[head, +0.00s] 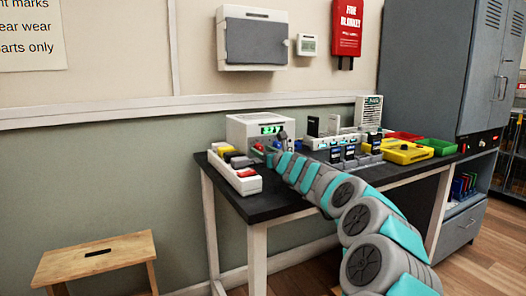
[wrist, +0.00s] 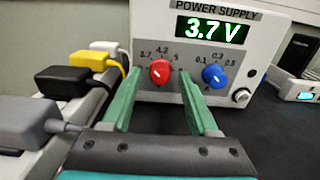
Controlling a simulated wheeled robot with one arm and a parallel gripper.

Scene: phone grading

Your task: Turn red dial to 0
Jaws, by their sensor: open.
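The red dial (wrist: 160,71) is on the front of the white power supply (wrist: 150,30), left of a blue dial (wrist: 214,75). Labels 3.7, 4.2 and 5 show around it; part of its scale is hidden by my fingers. Its white mark points to the upper left, and the green display (wrist: 208,30) reads 3.7 V. My gripper (wrist: 159,78) is open, its green fingers either side of the red dial in the wrist view; contact cannot be told. In the head view, my gripper (head: 270,155) is at the front of the power supply (head: 242,127), hiding the dial.
A white power strip (wrist: 35,145) with yellow, black and grey plugs runs along the left, close to my gripper. On the dark table (head: 275,208), a phone rack, yellow box (head: 405,152), red tray and green tray (head: 440,147) stand to the right.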

